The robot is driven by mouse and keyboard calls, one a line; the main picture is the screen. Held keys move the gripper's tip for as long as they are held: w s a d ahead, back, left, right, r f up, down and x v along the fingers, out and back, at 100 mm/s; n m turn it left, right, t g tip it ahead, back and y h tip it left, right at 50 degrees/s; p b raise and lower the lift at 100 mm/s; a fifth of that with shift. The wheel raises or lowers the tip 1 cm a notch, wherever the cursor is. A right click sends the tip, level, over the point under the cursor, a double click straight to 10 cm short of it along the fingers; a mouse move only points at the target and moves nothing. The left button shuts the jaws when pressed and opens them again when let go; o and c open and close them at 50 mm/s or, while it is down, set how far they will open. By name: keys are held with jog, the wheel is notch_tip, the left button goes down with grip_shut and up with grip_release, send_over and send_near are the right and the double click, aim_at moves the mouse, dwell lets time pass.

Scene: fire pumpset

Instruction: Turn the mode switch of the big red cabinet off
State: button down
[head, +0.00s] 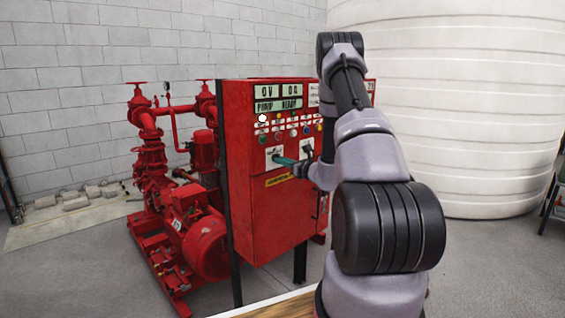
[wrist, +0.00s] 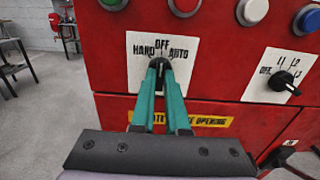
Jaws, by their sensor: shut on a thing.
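The big red cabinet (head: 262,215) stands in the middle of the head view, its front towards my arm. In the wrist view its mode switch (wrist: 161,54) sits on a white plate (wrist: 136,72) marked HAND, OFF and AUTO. My gripper (wrist: 160,66) has teal fingers that come together on the switch knob. The fingers hide most of the knob; the small dark part that shows lies below the word OFF, and its exact angle is hard to tell. In the head view my gripper (head: 274,157) reaches the cabinet front from the right.
A second black rotary switch (wrist: 285,84), marked OFF, 1, 2, 3, is to the right. Coloured buttons (wrist: 184,5) are above, a yellow label (wrist: 205,121) below. Red pumps (head: 190,230) stand left of the cabinet, a white tank (head: 460,120) behind right.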

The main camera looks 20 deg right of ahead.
dwell(0.3)
jog(key=c, duration=0.9)
grip_release()
jog(key=v, duration=1.1)
